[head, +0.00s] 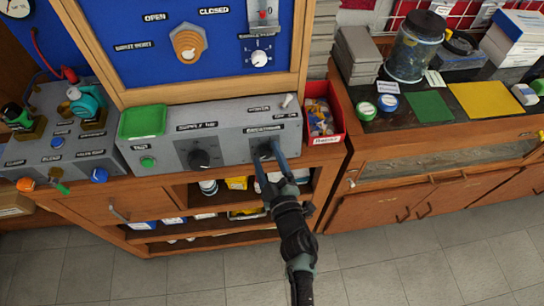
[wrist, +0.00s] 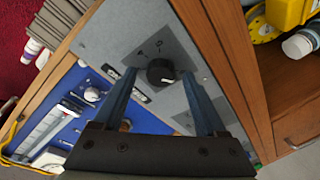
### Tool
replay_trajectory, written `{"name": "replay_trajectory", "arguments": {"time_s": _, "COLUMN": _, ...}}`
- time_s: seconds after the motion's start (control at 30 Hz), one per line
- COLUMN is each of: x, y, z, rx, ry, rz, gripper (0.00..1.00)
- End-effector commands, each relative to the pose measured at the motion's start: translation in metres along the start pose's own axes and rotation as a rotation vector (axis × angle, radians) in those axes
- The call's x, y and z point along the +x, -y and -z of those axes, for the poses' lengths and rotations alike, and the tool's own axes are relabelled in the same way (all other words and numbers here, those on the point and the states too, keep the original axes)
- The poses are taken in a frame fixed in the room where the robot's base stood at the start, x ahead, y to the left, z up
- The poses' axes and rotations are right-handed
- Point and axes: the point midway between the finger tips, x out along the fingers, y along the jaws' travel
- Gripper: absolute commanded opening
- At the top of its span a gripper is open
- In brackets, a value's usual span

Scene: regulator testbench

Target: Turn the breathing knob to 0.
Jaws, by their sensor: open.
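The breathing knob (head: 264,148) is a round black knob on the right part of the grey console front. My fingers partly cover it in the head view. My gripper (head: 267,153) is open at the console front. In the wrist view, its two blue-grey fingers (wrist: 160,76) stand on either side of the knob with visible gaps. Whether the fingertips reach past its face is unclear.
A small toggle (head: 287,101) is on top. A red bin (head: 322,112) stands close on the right. Open shelves lie below.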

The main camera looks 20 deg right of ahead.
Motion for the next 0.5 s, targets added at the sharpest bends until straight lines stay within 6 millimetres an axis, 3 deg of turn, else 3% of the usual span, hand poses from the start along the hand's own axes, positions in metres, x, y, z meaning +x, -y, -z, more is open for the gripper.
{"name": "replay_trajectory", "arguments": {"time_s": 0.17, "x": -0.018, "y": 0.001, "z": -0.001, "rx": -0.002, "ry": 0.002, "rz": 0.003, "gripper": 0.74}}
{"name": "replay_trajectory", "arguments": {"time_s": 0.5, "x": -0.078, "y": 0.002, "z": -0.002, "rx": -0.001, "ry": 0.002, "rz": 0.003, "gripper": 0.74}}
